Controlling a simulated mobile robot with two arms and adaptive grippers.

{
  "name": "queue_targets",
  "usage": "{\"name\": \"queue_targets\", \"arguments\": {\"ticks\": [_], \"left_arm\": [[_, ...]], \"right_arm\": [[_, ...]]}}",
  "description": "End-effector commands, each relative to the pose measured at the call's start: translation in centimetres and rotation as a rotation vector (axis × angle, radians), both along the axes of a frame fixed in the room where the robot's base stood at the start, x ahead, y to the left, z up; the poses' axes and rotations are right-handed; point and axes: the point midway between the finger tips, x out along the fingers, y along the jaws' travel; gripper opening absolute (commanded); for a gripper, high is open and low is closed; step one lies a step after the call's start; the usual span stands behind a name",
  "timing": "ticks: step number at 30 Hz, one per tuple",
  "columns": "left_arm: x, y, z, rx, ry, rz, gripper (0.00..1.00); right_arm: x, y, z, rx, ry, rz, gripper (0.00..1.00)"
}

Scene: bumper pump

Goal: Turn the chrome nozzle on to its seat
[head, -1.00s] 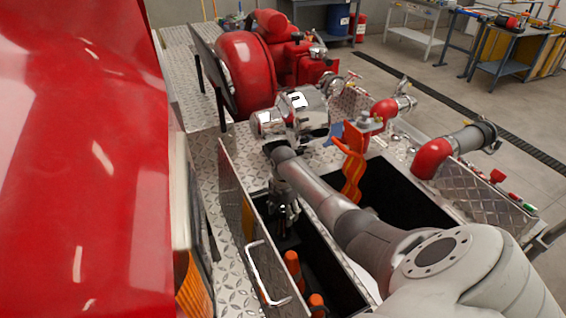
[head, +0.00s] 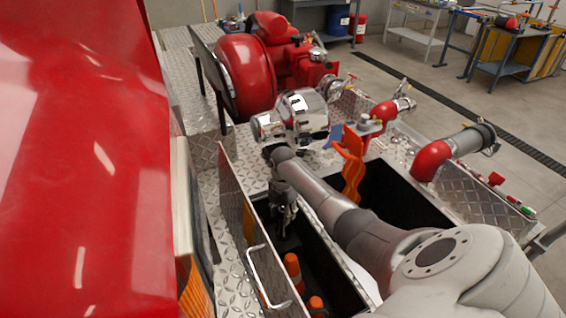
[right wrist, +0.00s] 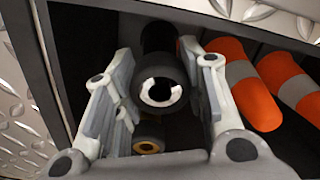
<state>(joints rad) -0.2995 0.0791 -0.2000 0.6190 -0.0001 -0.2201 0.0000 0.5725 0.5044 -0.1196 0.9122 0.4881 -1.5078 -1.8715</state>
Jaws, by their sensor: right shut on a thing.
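In the right wrist view a dark cylindrical nozzle (right wrist: 172,72), with a bright chrome ring around its open end, lies between the two fingers of my right gripper. My right gripper (head: 282,212) is shut on it. In the head view it points down into the open compartment beside the diamond-plate deck; the nozzle there is too dark and small to make out clearly. A second dark piece with a brass ring (right wrist: 148,138) shows below it. The nozzle's seat cannot be identified. My left gripper is not in view.
Orange cones with grey bands (right wrist: 252,88) lie in the compartment, close to the right finger. An open lid with a handle (head: 262,280) borders the compartment on the left. A red pump (head: 246,75) and red pipe elbows (head: 430,160) stand beyond. A red body panel fills the left.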

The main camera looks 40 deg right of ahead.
Motion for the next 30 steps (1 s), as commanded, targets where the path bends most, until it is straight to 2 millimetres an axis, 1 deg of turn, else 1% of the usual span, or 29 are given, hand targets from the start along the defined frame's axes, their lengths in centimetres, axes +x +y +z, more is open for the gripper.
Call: {"name": "queue_targets", "arguments": {"ticks": [1,21,24,30], "left_arm": [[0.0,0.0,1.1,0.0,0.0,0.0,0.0],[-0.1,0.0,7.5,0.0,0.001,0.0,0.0],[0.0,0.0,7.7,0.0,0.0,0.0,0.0],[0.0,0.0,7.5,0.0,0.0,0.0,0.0]], "right_arm": [[0.1,-0.1,1.2,-0.001,-0.003,0.0,0.1],[0.1,0.0,7.7,-0.001,-0.003,0.0,0.1],[0.1,0.0,7.9,-0.001,-0.002,0.0,0.1],[0.1,0.0,7.8,-0.001,-0.002,0.0,0.1]]}}
